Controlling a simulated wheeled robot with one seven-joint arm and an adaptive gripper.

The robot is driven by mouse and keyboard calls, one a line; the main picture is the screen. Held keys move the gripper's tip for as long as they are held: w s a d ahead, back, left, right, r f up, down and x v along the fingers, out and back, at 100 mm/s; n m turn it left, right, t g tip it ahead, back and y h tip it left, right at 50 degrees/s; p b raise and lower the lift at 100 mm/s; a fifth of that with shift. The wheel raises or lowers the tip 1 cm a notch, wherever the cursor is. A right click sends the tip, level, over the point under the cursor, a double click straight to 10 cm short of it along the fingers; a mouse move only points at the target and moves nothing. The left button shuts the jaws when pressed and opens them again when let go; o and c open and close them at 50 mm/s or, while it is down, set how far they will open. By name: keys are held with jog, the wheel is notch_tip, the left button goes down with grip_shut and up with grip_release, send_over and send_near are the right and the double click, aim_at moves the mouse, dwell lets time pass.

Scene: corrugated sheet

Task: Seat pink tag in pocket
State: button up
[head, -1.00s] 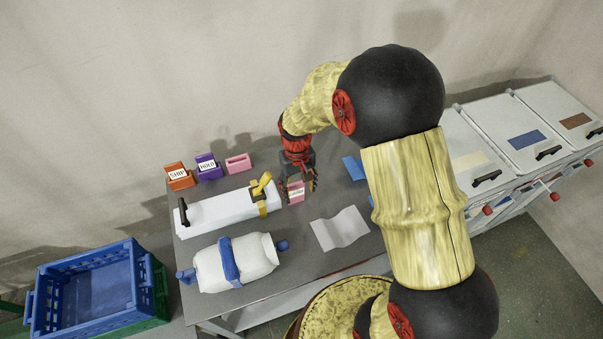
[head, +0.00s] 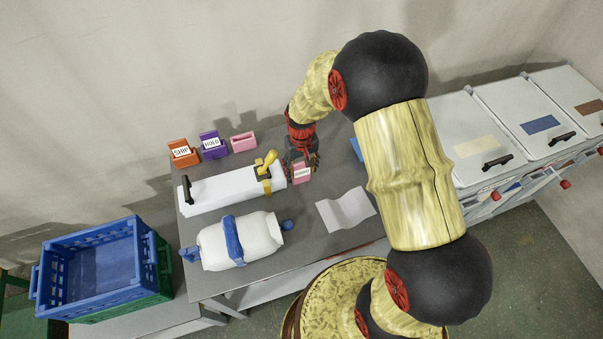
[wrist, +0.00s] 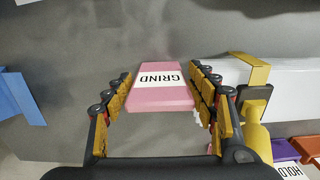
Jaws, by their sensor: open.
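The pink tag (wrist: 160,92) has a white label reading GRIND, upside down in the wrist view. It stands on the grey table between the spread fingers of my gripper (wrist: 160,105). The gripper is open, with one finger on each side of the tag; the right fingers look very near it, and I cannot tell if they touch. In the head view the tag (head: 302,173) shows just below my gripper (head: 303,163). An empty pink pocket (head: 243,142) stands at the table's back edge, right of the purple HOLD pocket (head: 212,146) and the orange SHIP pocket (head: 182,154).
A long white box (head: 225,190) with a yellow-handled clamp (head: 266,170) lies close left of the tag. A white bag (head: 243,243) with a blue strap and a corrugated sheet (head: 345,208) lie in front. A blue piece (head: 355,148) is to the right. A blue crate (head: 100,265) stands left.

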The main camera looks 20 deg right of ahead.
jog(key=c, duration=1.1)
jog(key=shift+o, duration=0.2)
jog(key=shift+r, duration=0.15)
